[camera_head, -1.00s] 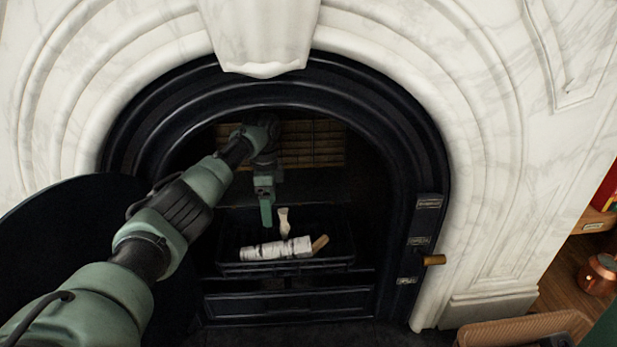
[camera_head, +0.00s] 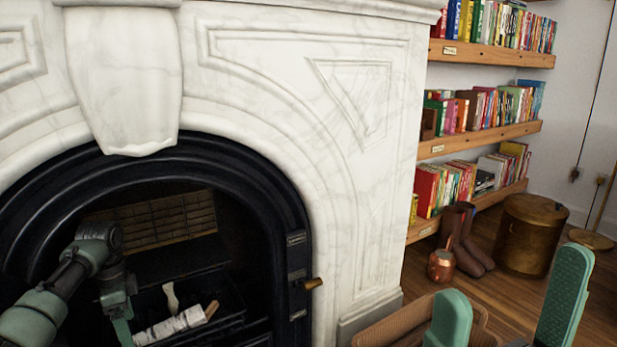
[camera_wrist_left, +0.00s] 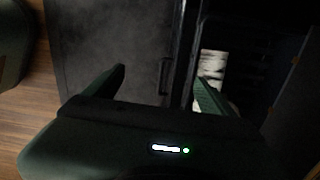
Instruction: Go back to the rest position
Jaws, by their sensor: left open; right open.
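My left arm reaches into the dark opening of the fireplace in the head view. Its gripper (camera_head: 122,322) hangs beside the logs, partly cut off by the lower edge. In the left wrist view its two fingers (camera_wrist_left: 161,84) are apart with nothing between them. A pale birch log (camera_head: 170,327) lies in the black grate and also shows in the left wrist view (camera_wrist_left: 212,66), by the right finger. My right gripper (camera_head: 508,312) is open and empty at the lower right of the head view, its green fingers wide apart.
The marble surround (camera_head: 345,190) stands between the firebox and the bookshelves (camera_head: 480,140). A wicker basket (camera_head: 385,325) is beside my right gripper. A copper pot (camera_head: 441,265), brown boots (camera_head: 468,245) and a brass bin (camera_head: 532,235) stand on the wood floor.

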